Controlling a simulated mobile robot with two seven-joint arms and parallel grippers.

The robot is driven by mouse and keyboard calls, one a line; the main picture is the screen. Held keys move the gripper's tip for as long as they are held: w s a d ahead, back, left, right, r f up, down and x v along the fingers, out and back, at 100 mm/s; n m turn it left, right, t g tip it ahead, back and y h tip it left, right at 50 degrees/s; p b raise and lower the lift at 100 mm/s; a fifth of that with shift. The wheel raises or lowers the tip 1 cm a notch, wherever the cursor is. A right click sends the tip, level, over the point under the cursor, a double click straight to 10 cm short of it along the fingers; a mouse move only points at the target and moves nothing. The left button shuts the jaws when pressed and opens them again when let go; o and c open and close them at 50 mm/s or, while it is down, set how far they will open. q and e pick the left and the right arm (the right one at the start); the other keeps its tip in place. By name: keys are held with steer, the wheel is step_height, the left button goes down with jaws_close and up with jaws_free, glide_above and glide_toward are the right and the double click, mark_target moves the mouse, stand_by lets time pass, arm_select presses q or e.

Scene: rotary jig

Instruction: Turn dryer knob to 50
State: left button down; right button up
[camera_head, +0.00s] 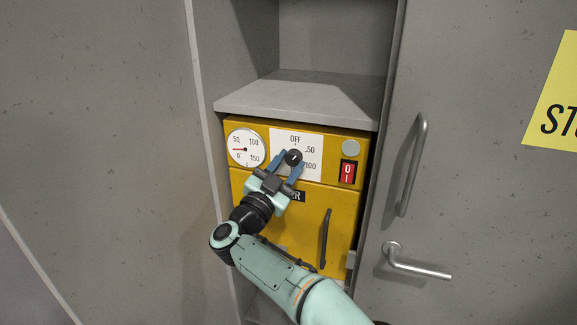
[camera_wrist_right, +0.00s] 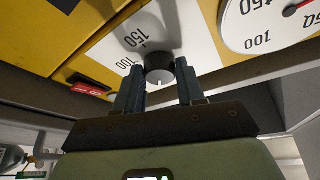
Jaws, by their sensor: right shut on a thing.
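The dryer knob (camera_head: 293,157) is a round black knob on a white dial plate (camera_head: 280,138) marked OFF, 50 and 100, on the yellow dryer panel. My right gripper (camera_head: 287,163) reaches up from below with its blue fingers on either side of the knob, shut on it. In the right wrist view the knob (camera_wrist_right: 159,68) sits between the tips of the fingers (camera_wrist_right: 159,85). A small pale mark shows on the knob's face, but I cannot tell which number it points to. Part of the plate's lower edge is hidden by the fingers. My left gripper is not in view.
A round gauge (camera_head: 246,149) with a red needle is left of the plate. A red switch (camera_head: 348,171) and a grey button (camera_head: 351,148) are to the right. Below is a yellow door with a black handle (camera_head: 325,238). A grey shelf (camera_head: 300,98) overhangs the panel.

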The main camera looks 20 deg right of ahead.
steer(key=shift+w+a+r+m+g+p, duration=0.1)
steer(key=shift+m+g+p, duration=0.4)
steer(key=shift+m, duration=0.95)
steer(key=shift+m+g+p, duration=0.1)
steer(key=shift+m+g, duration=0.7)
steer(key=shift+m, duration=0.65)
steer(key=shift+h, duration=0.3)
steer(key=o, duration=1)
steer(key=shift+o, duration=0.2)
steer(key=b+v, duration=0.2)
steer(key=v, duration=1.1)
steer(key=shift+a+b, duration=0.25)
steer(key=shift+b, duration=0.05)
